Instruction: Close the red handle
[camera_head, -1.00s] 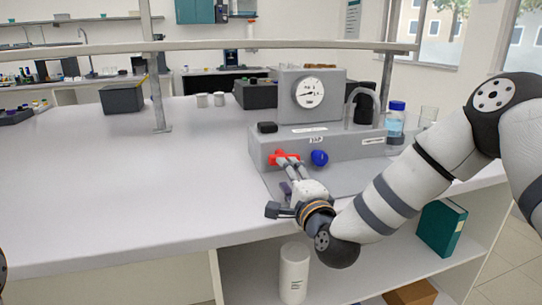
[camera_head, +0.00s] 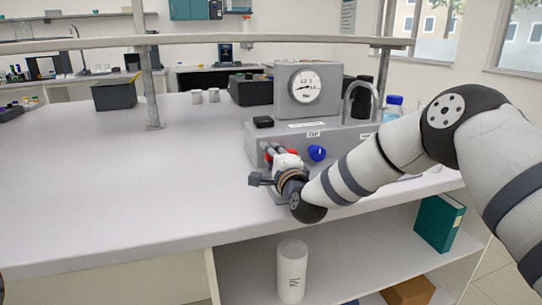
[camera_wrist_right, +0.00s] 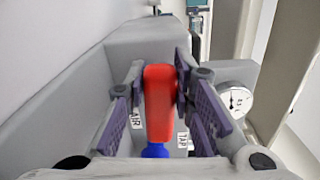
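The red handle (camera_head: 268,154) is on the front of the grey rig box (camera_head: 340,147), left of a blue knob (camera_head: 317,153). My right gripper (camera_head: 281,154) is at the handle and hides its middle in the head view. In the right wrist view the red handle (camera_wrist_right: 160,100) sits between the two fingertips of my right gripper (camera_wrist_right: 160,85). The pads lie close against both its sides and look shut on it. The blue knob (camera_wrist_right: 155,150) shows just below the handle there. My left gripper is not in view.
A pressure gauge (camera_head: 304,87) stands on the rig, with a curved pipe (camera_head: 352,92) to its right. The left of the white bench (camera_head: 130,190) is clear.

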